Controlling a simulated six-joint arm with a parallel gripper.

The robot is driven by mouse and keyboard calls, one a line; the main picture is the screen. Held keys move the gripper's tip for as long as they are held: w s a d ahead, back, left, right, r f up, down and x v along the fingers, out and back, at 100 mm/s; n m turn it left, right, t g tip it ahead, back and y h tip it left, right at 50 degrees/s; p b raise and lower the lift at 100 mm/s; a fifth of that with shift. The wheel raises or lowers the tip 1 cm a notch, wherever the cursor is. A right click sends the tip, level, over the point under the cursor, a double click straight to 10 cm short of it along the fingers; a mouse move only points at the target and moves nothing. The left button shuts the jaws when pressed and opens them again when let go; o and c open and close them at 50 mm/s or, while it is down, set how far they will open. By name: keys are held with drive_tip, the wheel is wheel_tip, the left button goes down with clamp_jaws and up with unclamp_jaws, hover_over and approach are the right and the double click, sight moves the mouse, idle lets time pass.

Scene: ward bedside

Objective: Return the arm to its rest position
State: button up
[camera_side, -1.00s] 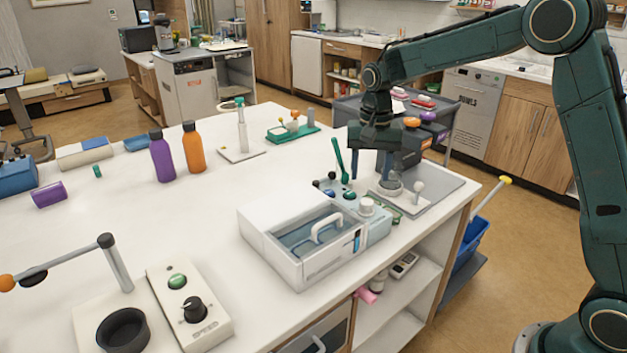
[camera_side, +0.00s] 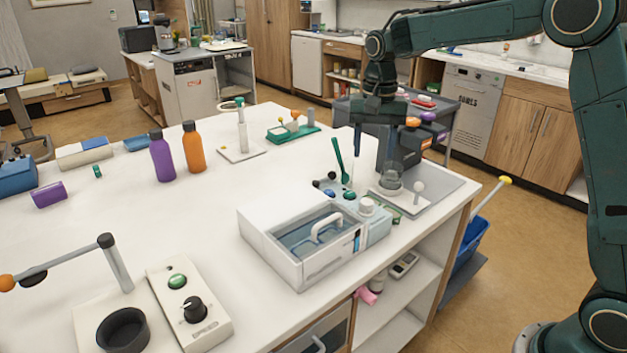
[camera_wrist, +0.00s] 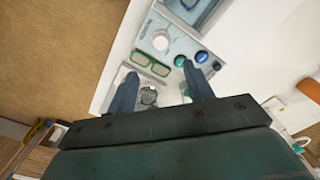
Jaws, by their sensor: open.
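My gripper (camera_side: 372,145) is above the far right part of the white table (camera_side: 225,215), over the dark dispenser unit (camera_side: 408,150) and a small clear glass (camera_side: 390,178). In the wrist view my gripper (camera_wrist: 165,88) has its two dark fingers wide apart, with nothing held between them. The glass (camera_wrist: 149,95) shows below, near the left finger. In the side view the fingers are partly hard to make out against the dark dispenser.
A white box with a handle (camera_side: 285,215) stands near the table's front edge. A purple bottle (camera_side: 161,158) and an orange bottle (camera_side: 193,150) stand further left. A grey trolley (camera_side: 455,115) is behind the table.

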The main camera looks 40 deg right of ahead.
drive_tip(key=s+a+r+n+t, duration=0.2)
drive_tip(key=s+r, duration=0.3)
drive_tip(key=s, duration=0.2)
drive_tip(key=s+a+n+t, duration=0.2)
drive_tip(key=s+n, duration=0.5)
drive_tip(key=s, duration=1.5)
drive_tip(key=shift+s+a+f+t, duration=0.15)
drive_tip(key=shift+s+f+t, duration=0.2)
drive_tip(key=shift+t, duration=0.45)
